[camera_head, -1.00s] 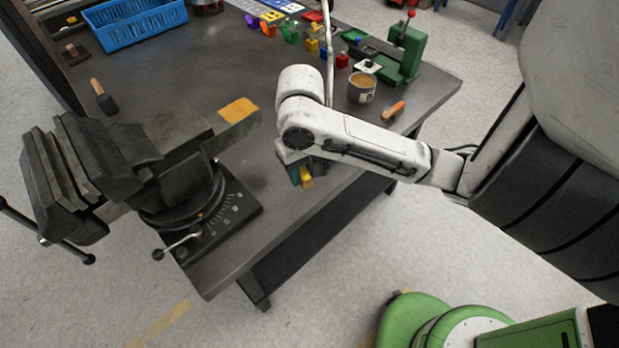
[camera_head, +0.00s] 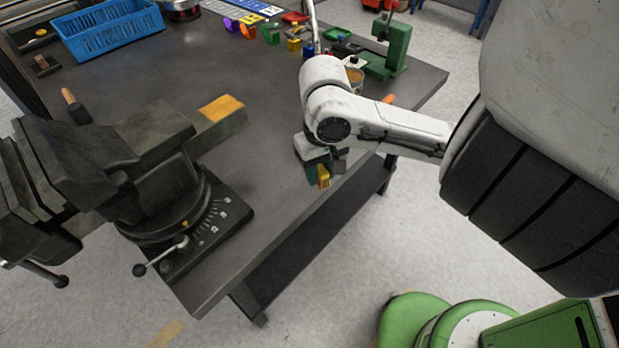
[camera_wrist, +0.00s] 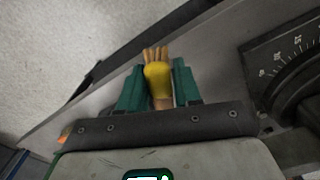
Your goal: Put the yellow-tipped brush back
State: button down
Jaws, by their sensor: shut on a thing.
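The yellow-tipped brush (camera_wrist: 158,74) is between the two green fingers of my gripper (camera_wrist: 158,88) in the wrist view. The gripper is shut on the brush. A tan cup (camera_head: 354,76) stands on the bench behind my arm, partly hidden by it.
A large dark vise (camera_head: 160,185) fills the left front of the workbench (camera_head: 250,120). A blue basket (camera_head: 108,30) is at the back left. Small coloured pieces and a green press (camera_head: 392,45) stand at the back right. The bench middle is clear.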

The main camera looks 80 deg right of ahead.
jog(key=w+d+f, duration=0.1)
jog(key=d+f, duration=0.1)
jog(key=w+d+f+p, duration=0.1)
jog(key=d+f, duration=0.2)
jog(key=w+d+f, duration=0.1)
jog(key=d+f, duration=0.1)
jog(key=d, duration=0.1)
jog(key=shift+w+d+f+p, duration=0.25)
jog(key=shift+w+f+p, duration=0.05)
jog(key=shift+w+f, duration=0.1)
jog(key=shift+d+f, duration=0.15)
jog(key=shift+f, duration=1.45)
jog(key=shift+f, duration=0.2)
jog(key=c, duration=0.8)
grip_release()
